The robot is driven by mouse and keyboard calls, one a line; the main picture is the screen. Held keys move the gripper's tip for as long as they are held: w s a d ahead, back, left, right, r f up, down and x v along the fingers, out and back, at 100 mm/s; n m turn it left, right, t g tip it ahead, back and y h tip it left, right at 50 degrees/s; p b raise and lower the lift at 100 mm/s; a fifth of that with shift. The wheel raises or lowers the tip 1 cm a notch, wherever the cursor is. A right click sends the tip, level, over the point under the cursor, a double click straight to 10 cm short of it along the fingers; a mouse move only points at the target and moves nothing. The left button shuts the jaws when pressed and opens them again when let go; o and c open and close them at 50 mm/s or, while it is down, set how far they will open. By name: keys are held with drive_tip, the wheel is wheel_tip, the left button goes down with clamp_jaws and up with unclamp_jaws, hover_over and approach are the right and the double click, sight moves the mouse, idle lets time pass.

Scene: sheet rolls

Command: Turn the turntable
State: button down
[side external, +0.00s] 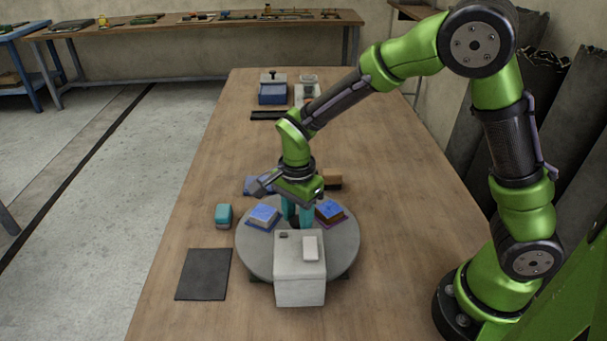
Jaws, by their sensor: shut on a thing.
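The turntable (258,252) is a round grey disc on the wooden table. My gripper (297,222) points down over its middle. Its two teal fingers are shut on a small dark piece, perhaps a knob, at the disc's centre; the fingers and the white box largely hide it. A blue-topped block (264,215) sits on the disc left of the fingers. Another blue-topped block (330,210), with brown and purple below, sits on the right. A white box (300,288) with a small dark piece and a pale slab on top covers the disc's front; I cannot tell whether it rests on the disc.
A teal block (223,215) and a dark flat mat (204,274) lie left of the turntable. A brown block (332,180) and a blue item (256,186) lie behind it. A blue box (272,94) stands at the far end. The table's right side is largely clear.

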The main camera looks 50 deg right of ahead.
sight(298, 220)
drive_tip(key=shift+r+m, duration=0.1)
drive_tip(key=shift+m, duration=0.5)
drive_tip(key=c, duration=0.7)
unclamp_jaws()
wheel_tip(298, 220, up, 17)
